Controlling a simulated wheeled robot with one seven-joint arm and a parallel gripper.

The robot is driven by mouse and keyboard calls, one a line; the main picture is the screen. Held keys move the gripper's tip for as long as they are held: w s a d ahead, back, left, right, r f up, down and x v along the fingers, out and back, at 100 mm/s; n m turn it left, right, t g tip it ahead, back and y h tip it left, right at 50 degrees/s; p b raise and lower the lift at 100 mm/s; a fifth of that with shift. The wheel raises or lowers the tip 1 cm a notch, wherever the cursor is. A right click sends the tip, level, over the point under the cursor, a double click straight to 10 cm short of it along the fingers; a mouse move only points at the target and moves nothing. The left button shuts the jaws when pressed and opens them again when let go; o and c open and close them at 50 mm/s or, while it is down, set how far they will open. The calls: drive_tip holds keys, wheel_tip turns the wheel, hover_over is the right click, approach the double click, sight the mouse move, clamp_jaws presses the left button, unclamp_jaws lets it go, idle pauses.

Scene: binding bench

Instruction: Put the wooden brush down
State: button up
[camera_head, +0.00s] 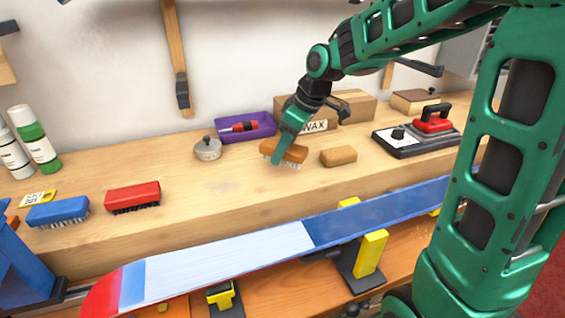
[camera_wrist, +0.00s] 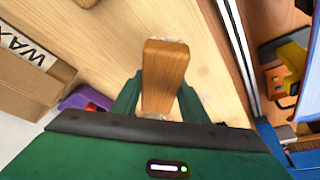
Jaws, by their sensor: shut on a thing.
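The wooden brush (camera_head: 291,153) has a brown wooden back and pale bristles. It is in my gripper (camera_head: 279,155) over the wooden bench shelf, between the purple tray and the tan block. In the wrist view the brush (camera_wrist: 165,75) points away between the two green fingers of my gripper (camera_wrist: 158,100), which are shut on its sides. Its bristles face down, close to the shelf top (camera_head: 230,180); I cannot tell whether they touch it.
A tan block (camera_head: 338,156) lies just right of the brush. Red (camera_head: 133,196) and blue (camera_head: 58,211) brushes lie left. A ski (camera_head: 220,262) runs along the front.

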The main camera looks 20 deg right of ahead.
sight(285, 162)
drive_tip(key=shift+w+d+f, duration=0.2)
drive_tip(key=shift+d+f, duration=0.1)
drive_tip(key=shift+f, duration=1.9)
drive_tip(key=shift+f, duration=0.1)
drive_tip(key=o, duration=1.5)
drive_tip(key=shift+c, duration=0.2)
drive_tip(key=v, duration=1.2)
